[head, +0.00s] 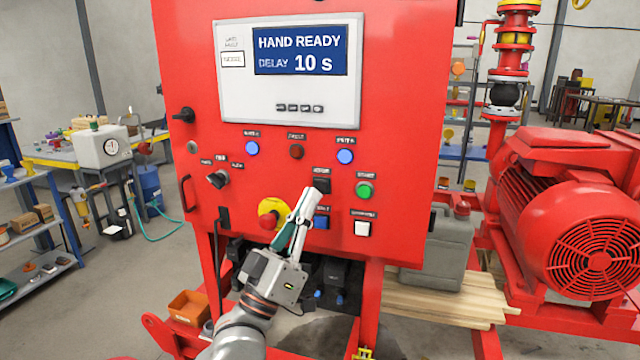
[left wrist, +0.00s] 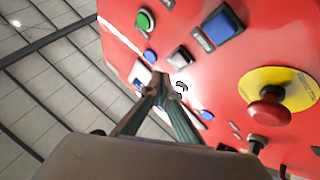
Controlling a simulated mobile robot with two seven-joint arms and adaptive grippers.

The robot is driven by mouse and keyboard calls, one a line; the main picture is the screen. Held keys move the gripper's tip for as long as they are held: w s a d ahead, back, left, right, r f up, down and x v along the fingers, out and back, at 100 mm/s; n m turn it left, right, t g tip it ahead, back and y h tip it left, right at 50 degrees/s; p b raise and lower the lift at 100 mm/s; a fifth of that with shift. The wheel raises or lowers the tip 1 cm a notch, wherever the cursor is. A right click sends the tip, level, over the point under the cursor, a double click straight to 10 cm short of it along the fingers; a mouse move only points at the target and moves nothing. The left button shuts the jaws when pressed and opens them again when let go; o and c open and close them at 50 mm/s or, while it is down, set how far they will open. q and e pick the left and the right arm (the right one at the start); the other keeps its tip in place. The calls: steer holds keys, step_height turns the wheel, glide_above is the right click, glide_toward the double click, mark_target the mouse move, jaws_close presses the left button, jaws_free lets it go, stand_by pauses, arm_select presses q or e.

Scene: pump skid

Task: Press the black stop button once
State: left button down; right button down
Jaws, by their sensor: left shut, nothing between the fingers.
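The black stop button (head: 322,185) sits on the red panel, left of the green start button (head: 364,190). It also shows in the left wrist view (left wrist: 180,57). My left gripper (head: 311,191) is shut and empty. In the head view its fingertips overlap the lower left side of the black button. In the left wrist view the fingertips (left wrist: 157,90) appear below and left of the button in the picture, with red panel between. I cannot tell how far they stand off the panel. My right gripper is not in view.
A blue button (head: 321,222) lies just below the black one, and a white button (head: 362,229) to its lower right. A red emergency knob on a yellow disc (head: 270,206) is close on the left. The display (head: 290,70) reads HAND READY, DELAY 10 s.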

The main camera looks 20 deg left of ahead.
arm_select(q)
steer(key=shift+s+p, duration=0.5)
steer(key=shift+s, duration=1.05)
steer(key=s+d+f+m+g+y, duration=0.15)
steer(key=f+g, duration=0.25)
steer(key=f, duration=1.1)
steer(key=s+f+m+g+y, duration=0.15)
steer(key=f+g, duration=0.25)
steer(key=f, duration=1.1)
steer(key=s+a+f+g+y, duration=0.1)
steer(key=s+a+f+g, duration=0.1)
steer(key=s+f, duration=0.6)
steer(key=s+a+f+m+g+y, duration=0.1)
steer(key=s+f+g, duration=0.3)
steer(key=s+f, duration=0.4)
step_height(320, 180, down, 6)
steer(key=shift+s+a+f+y, duration=0.25)
steer(key=shift+a+y, duration=0.35)
steer(key=shift+a, duration=0.25)
